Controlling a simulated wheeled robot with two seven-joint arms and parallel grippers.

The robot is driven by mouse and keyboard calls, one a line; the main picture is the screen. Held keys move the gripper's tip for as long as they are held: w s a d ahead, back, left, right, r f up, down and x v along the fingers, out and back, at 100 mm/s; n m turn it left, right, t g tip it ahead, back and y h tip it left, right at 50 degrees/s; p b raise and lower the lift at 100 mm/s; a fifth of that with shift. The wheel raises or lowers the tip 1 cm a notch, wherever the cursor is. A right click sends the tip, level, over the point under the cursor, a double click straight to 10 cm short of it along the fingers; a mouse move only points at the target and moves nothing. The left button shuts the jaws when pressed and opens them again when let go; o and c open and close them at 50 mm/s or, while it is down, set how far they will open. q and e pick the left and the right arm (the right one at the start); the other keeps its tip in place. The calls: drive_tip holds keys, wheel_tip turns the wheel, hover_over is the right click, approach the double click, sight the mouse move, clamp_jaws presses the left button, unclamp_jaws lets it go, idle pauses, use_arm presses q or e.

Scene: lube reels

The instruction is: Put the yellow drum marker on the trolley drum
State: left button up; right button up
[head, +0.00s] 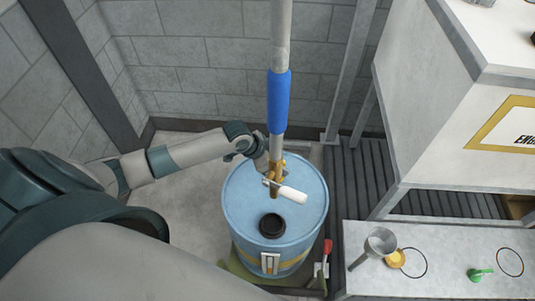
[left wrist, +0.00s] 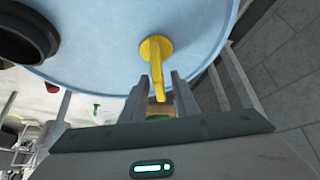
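The yellow drum marker (left wrist: 157,62) shows in the left wrist view with its round base against the top of the blue drum (left wrist: 105,30). Its stem points toward my left gripper (left wrist: 160,88). The two fingers are apart on either side of the stem, with gaps beside it. In the head view my left gripper (head: 268,172) is over the far part of the blue drum (head: 240,203). The pipe and its brass fitting hide much of the fingertips and marker there. My right gripper is not in view.
A pipe with a blue sleeve (head: 279,100) and white lever (head: 292,194) hangs before the drum. The drum has a black cap (head: 272,225). A red-topped item (head: 327,248) is beside it. A bench (head: 440,235) holds a funnel (head: 380,243), yellow piece (head: 396,258) and green piece (head: 478,275).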

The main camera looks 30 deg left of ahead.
use_arm(q)
drive_tip(key=b+v, duration=0.1)
drive_tip(key=v, duration=0.9)
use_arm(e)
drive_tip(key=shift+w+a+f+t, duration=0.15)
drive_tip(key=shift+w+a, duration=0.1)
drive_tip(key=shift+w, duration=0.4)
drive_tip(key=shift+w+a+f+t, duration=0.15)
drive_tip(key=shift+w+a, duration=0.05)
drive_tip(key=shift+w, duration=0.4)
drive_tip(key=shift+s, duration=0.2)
